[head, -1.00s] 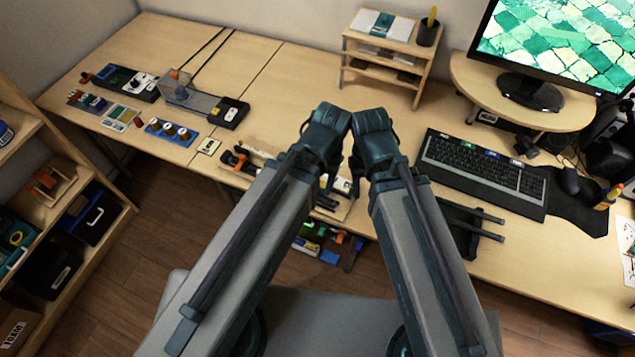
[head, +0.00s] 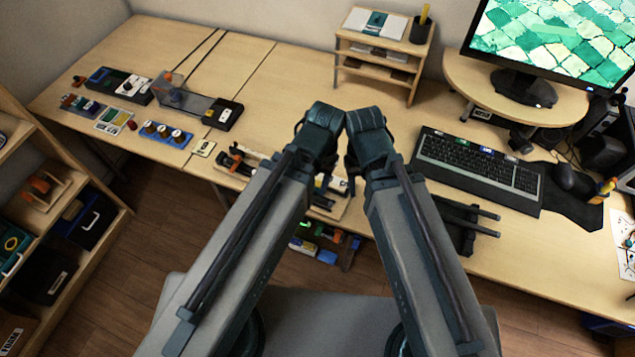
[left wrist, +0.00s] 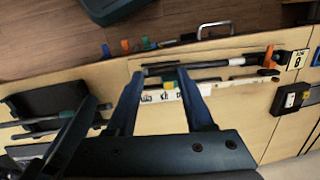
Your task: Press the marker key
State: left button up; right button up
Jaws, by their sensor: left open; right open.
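The keyboard (head: 478,165) lies on the right part of the desk in the head view, with green, blue and white marked keys along its far edge. I cannot read which is the marker key. My right gripper (head: 352,178) points down near the desk's front edge, left of the keyboard and apart from it. Its fingers are mostly hidden by its wrist. My left gripper (left wrist: 161,75) shows in the left wrist view with two dark blue fingers spread and nothing held between them. In the head view my left arm hides most of it.
A tool tray (head: 330,208) lies beneath my grippers at the desk edge. A black holder with two rods (head: 460,225) lies in front of the keyboard. The mouse (head: 564,176) is right of it, the monitor (head: 525,85) behind. The desk centre (head: 290,100) is clear.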

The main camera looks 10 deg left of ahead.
pick_arm(q)
jog(key=shift+c, duration=0.3)
jog(key=shift+c, duration=1.1)
jog(key=shift+w+r+n, duration=0.1)
jog(key=shift+w+n, duration=0.5)
jog(key=shift+n, duration=0.4)
jog(key=c, duration=0.5)
jog(key=w+n, duration=0.2)
jog(key=n, duration=0.2)
jog(key=w+n+p, duration=0.1)
jog(key=w+n, duration=0.1)
jog(key=n, duration=0.2)
jog(key=w+r+n+h, duration=0.1)
jog(key=w+n, duration=0.1)
jog(key=n, duration=0.1)
jog(key=shift+w+a+n, duration=0.2)
jog(key=shift+a+n, duration=0.15)
jog(key=shift+n, duration=0.05)
grip_shut()
jog(key=n, duration=0.1)
jog(key=w+n, duration=0.1)
jog(key=n, duration=0.1)
jog(key=d+n, duration=0.1)
jog(key=n, duration=0.1)
jog(key=shift+w+r+p, duration=0.1)
jog(key=shift+w+p, duration=0.2)
jog(key=shift+w, duration=0.05)
